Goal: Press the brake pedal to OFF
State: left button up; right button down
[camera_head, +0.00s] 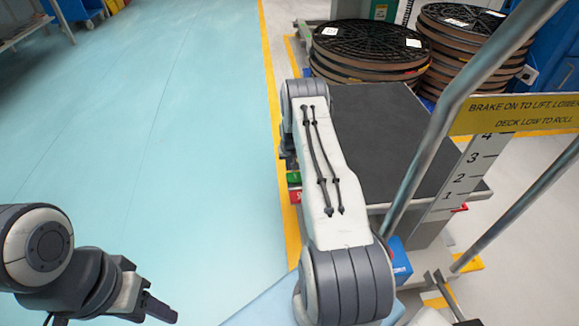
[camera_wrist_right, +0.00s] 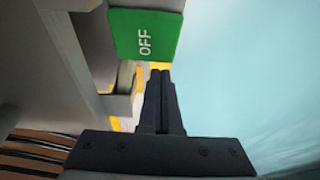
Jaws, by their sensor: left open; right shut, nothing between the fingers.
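The green pedal marked OFF (camera_wrist_right: 145,35) fills the upper middle of the right wrist view. In the head view a sliver of green (camera_head: 293,178) shows at the cart's left side, just above a red pedal (camera_head: 295,197) whose lettering is mostly covered by my right arm. My right gripper (camera_wrist_right: 160,75) is shut and empty; its fingertips are just below the OFF pedal in the wrist picture, and I cannot tell whether they touch it. In the head view my right arm hides this gripper. My left gripper (camera_head: 158,308) is open and empty at the lower left, over the floor.
The lift cart has a dark deck (camera_head: 385,140), a metal handrail (camera_head: 440,120), a height scale (camera_head: 465,170) and a yellow sign (camera_head: 515,117). Stacked reels (camera_head: 368,45) stand behind it. A blue labelled part (camera_head: 398,262) is near the cart's base.

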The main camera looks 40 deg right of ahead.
notch_tip(320, 180, up, 13)
jog(key=w+p, duration=0.1)
jog(key=p, duration=0.5)
jog(key=shift+d+r, duration=0.2)
jog(key=shift+d, duration=0.2)
jog(key=shift+w, duration=0.1)
